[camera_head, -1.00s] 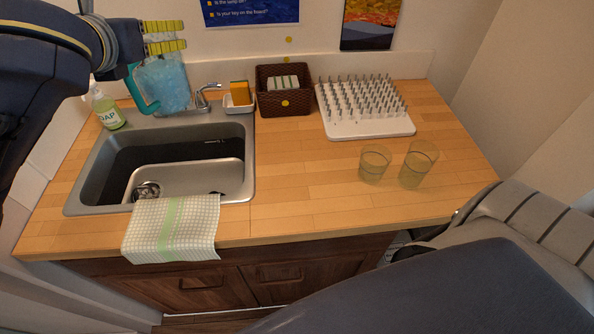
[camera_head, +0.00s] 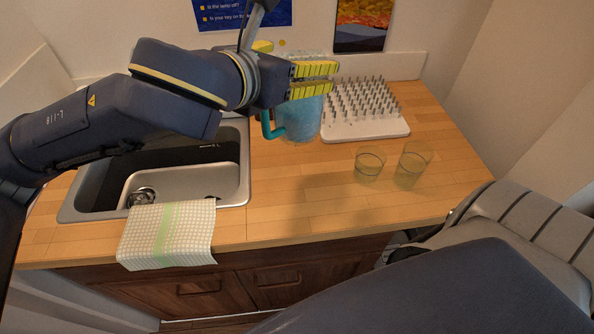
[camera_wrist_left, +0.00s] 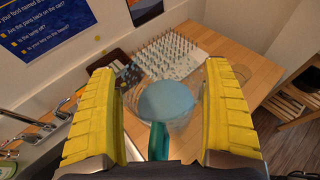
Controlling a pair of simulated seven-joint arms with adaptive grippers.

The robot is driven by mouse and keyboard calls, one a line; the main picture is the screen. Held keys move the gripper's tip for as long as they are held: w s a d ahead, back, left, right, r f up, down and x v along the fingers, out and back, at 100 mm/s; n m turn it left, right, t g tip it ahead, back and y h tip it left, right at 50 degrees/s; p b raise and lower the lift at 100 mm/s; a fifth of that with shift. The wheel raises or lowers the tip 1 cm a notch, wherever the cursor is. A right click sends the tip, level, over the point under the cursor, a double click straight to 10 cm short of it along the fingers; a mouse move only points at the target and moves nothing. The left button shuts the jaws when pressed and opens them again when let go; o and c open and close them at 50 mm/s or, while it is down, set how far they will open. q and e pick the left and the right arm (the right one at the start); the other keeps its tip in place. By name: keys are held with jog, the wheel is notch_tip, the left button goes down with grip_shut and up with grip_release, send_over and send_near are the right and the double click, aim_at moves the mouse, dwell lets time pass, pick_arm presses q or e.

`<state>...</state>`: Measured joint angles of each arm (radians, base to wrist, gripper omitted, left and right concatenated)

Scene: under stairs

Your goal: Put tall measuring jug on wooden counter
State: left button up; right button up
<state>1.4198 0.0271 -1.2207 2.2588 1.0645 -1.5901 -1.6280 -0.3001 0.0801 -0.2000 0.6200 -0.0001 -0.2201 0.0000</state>
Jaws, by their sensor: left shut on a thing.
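The tall measuring jug (camera_head: 303,118) is see-through and bluish with a teal handle. My left gripper (camera_head: 322,79), with yellow fingers, is shut on it near its top. The jug is upright and appears held above the wooden counter (camera_head: 300,185), in front of the back wall and left of the drying rack. In the left wrist view the jug (camera_wrist_left: 166,103) sits between the two yellow fingers, its teal handle toward the wrist. My right arm crosses the lower right of the head view; its gripper is out of view.
Two clear glasses (camera_head: 369,165) (camera_head: 411,168) stand on the counter to the right. A white spiked drying rack (camera_head: 365,128) is behind them. The sink (camera_head: 190,182) is at left, with a checked towel (camera_head: 168,235) over the front edge. The counter's front middle is clear.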

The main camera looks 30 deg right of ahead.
pick_arm(q)
notch_tip(320, 180, down, 20)
jog(key=shift+r, duration=0.25)
dwell(0.7)
jog(key=shift+f, duration=0.15)
jog(key=o, duration=1.4)
